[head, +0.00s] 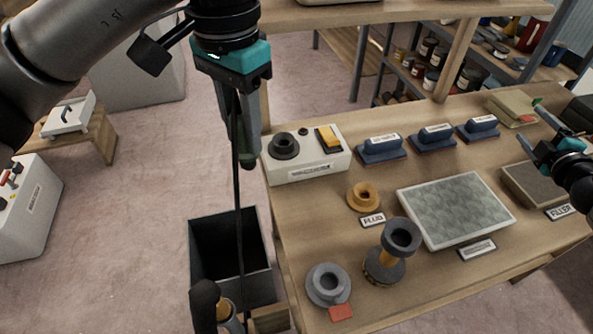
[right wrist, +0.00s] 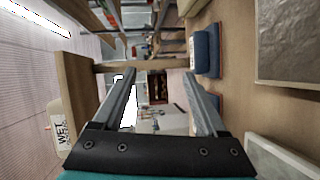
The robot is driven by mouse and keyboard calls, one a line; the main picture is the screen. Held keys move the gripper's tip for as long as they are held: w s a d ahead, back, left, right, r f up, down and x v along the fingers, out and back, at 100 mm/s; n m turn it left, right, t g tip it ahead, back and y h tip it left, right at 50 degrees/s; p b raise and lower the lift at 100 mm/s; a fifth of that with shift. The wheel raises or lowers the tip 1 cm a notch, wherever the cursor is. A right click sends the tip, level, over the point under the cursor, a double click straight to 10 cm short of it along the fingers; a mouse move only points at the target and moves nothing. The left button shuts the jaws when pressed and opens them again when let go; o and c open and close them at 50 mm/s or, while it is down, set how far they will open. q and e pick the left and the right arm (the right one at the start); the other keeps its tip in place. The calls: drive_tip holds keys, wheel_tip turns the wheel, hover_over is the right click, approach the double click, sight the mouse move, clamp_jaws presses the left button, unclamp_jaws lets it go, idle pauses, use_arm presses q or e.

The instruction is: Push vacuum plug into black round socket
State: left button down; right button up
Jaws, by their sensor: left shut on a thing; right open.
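The white box (head: 312,165) stands at the left end of the workbench, with the black round socket (head: 284,146) on its top left and an orange switch (head: 329,138) beside it. My left gripper (head: 244,150) points down just left of the box, shut on a dark thing, likely the vacuum plug (head: 247,160), mostly hidden between the fingers. It appears apart from the socket. A black cable (head: 240,230) hangs down past the gripper. My right gripper (head: 531,121) is open and empty at the right side of the bench; its spread fingers show in the right wrist view (right wrist: 160,76).
Blue sanding blocks (head: 381,147) stand in a row behind a grey panel (head: 455,208). A yellow ring (head: 363,196), a dark spool-like piece (head: 385,265) and a grey ring (head: 328,283) sit in front. A dark open bin (head: 230,250) stands left of the bench.

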drive_tip(key=a+r+n+y, duration=0.3)
drive_tip(key=a+n+y, duration=0.95)
drive_tip(key=a, duration=1.65)
drive_tip(key=s+a+r+n+g+y, duration=0.2)
drive_tip(key=s+a+r+n+y, duration=0.1)
drive_tip(key=s+a+n, duration=0.8)
drive_tip(key=s+a+r+n+g+y, duration=0.2)
drive_tip(key=s+a+r+n+g, duration=0.15)
drive_tip(key=s+a+n, duration=0.7)
drive_tip(key=w+a+m, duration=0.2)
drive_tip(key=w+a, duration=0.8)
drive_tip(key=a, duration=0.2)
drive_tip(key=shift+w+r+t, duration=0.15)
drive_tip(key=shift+w+t, duration=0.15)
drive_tip(key=shift+t, duration=0.05)
drive_tip(key=shift+s, duration=0.15)
clamp_jaws()
use_arm(q)
drive_tip(key=c, duration=0.9)
unclamp_jaws()
drive_tip(key=o, duration=0.4)
